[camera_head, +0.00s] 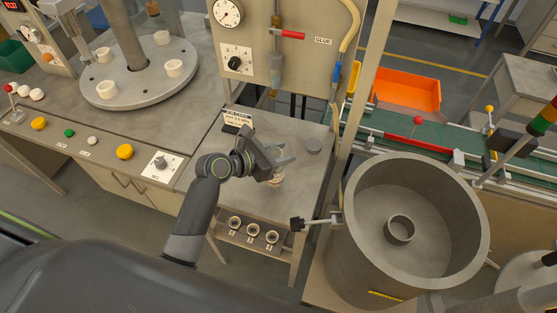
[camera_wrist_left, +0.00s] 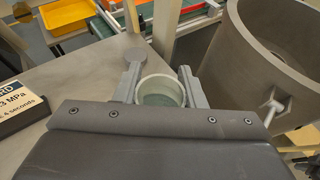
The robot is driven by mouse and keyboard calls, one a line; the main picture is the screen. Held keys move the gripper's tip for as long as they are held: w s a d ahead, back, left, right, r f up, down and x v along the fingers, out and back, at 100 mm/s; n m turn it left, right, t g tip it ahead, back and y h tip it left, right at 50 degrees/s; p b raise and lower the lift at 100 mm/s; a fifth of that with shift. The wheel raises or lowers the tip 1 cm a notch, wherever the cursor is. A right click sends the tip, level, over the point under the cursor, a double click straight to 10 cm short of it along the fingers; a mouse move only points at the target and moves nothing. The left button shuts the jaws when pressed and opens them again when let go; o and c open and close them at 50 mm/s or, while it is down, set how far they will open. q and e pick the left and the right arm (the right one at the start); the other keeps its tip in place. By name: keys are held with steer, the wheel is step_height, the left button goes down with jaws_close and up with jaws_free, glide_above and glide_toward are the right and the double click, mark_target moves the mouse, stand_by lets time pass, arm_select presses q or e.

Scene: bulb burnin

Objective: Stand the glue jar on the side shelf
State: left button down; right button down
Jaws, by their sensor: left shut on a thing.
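The jar (camera_wrist_left: 161,90), a pale open-topped cup with grey-green contents, sits between the two fingers of my left gripper in the left wrist view. My left gripper (camera_head: 284,157) is shut on it, over the grey table below the glue panel. In the head view the jar (camera_head: 277,180) shows only partly, under the fingers. I cannot tell whether its base touches the table top (camera_head: 300,195). A low rack (camera_head: 250,238) with several round cups is on the table's front side. I cannot tell which surface is the side shelf. My right gripper is not in view.
A flat grey disc (camera_head: 313,145) lies behind the jar. A sign card (camera_head: 238,119) stands at the table's back left. A large round drum (camera_head: 350,250) with a black-knobbed handle (camera_head: 298,224) is close on the right. The glue panel (camera_head: 290,45) rises behind.

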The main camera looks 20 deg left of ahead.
arm_select(q)
step_height(320, 180, down, 4)
steer(key=shift+r, duration=0.2)
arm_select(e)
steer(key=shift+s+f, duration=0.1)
arm_select(q)
steer(key=shift+f, duration=0.2)
steer(key=c, duration=0.9)
jaws_free()
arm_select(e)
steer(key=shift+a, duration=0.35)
arm_select(q)
steer(key=shift+r, duration=0.15)
steer(key=b+v, duration=0.1)
steer(key=v, duration=1.1)
steer(key=shift+a, duration=0.1)
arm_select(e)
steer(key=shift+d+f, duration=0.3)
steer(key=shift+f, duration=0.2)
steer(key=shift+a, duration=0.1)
